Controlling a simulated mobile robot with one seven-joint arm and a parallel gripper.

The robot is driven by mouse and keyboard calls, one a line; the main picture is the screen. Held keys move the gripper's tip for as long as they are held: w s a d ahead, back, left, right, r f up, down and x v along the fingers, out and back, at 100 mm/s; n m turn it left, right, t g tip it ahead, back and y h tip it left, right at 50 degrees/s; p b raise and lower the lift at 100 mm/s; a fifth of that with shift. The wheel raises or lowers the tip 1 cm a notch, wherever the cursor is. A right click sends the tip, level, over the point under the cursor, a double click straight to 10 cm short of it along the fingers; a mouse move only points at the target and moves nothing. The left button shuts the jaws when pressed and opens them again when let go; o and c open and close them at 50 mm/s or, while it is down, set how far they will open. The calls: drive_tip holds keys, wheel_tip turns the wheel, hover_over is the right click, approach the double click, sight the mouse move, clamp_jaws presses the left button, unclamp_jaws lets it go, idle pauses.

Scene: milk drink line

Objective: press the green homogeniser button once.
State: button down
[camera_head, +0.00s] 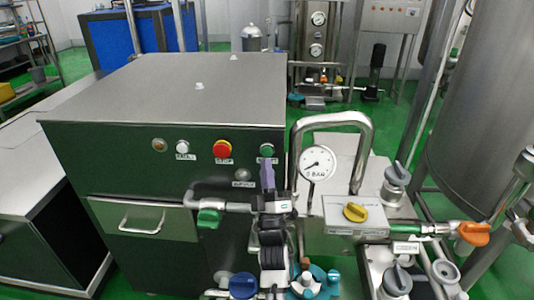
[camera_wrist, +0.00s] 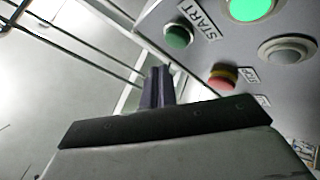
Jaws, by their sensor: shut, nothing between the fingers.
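The green homogeniser button (camera_head: 266,150), a round dark-green cap, is at the right end of the button row on the dark cabinet front (camera_head: 120,160). In the wrist view the green button (camera_wrist: 178,36) sits beside a START label (camera_wrist: 198,18). My gripper (camera_head: 267,166) is shut and empty, with its purple-grey fingers just below the button in the head view. In the wrist view my gripper (camera_wrist: 158,70) shows below the button, with a gap in the picture between fingertips and cap. The START label is partly covered in the head view.
A red stop button (camera_head: 222,149) and a white button (camera_head: 182,146) are left of the green one. A bright green lamp (camera_wrist: 250,8) glows in the wrist view. A pressure gauge (camera_head: 318,163) and a bent steel pipe (camera_head: 368,150) stand close right of my gripper.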

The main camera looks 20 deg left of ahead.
drive_tip(key=shift+s+d, duration=0.25)
drive_tip(key=shift+s, duration=0.55)
drive_tip(key=shift+s+d, duration=0.2)
drive_tip(key=shift+s, duration=0.6)
